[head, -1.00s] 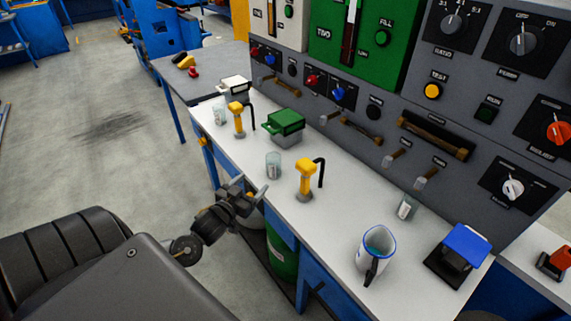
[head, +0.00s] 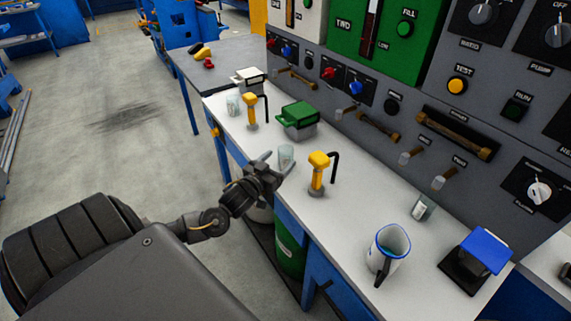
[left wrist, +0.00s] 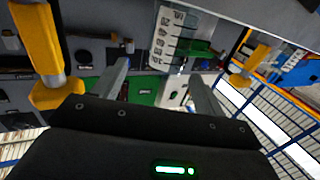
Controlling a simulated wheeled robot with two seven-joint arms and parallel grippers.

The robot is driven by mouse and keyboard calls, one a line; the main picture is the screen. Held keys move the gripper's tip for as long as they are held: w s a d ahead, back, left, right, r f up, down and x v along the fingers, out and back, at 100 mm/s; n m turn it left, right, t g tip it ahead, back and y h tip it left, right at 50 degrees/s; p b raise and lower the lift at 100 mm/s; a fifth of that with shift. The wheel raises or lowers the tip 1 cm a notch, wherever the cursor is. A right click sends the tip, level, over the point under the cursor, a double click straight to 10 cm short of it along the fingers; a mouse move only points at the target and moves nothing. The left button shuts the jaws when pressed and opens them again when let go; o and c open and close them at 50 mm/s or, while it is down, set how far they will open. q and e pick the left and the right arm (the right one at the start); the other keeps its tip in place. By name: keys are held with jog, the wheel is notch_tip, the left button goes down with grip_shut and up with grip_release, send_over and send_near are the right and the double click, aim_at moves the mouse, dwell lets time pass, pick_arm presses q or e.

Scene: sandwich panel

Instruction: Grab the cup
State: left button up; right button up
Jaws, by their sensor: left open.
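A small clear cup (head: 286,154) stands upright on the white bench, near its front edge. In the left wrist view a clear cup with scale marks (left wrist: 180,38) shows ahead, beyond the fingers. My left gripper (head: 277,163) is at the front edge of the bench, close in front of this cup; its fingers hide the cup's lower part in the head view. The left gripper (left wrist: 160,72) is open, with nothing held between its fingers. I cannot tell whether a finger touches the cup. My right gripper is not in view.
Yellow taps (head: 318,172) and (head: 251,111) stand beside the cup. A green-lidded box (head: 298,118) is behind it. Another clear cup (head: 233,105) is further back, and one (head: 422,208) is by the panel. A white jug (head: 390,241) and blue-topped device (head: 485,250) stand at right.

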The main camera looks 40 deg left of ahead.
aim_at(281, 156)
pick_arm(q)
jog(key=w, duration=0.2)
jog(key=w+a, duration=0.1)
jog(key=w, duration=0.2)
jog(key=shift+p, duration=0.3)
jog(key=shift+s, duration=0.1)
jog(key=c, duration=1.3)
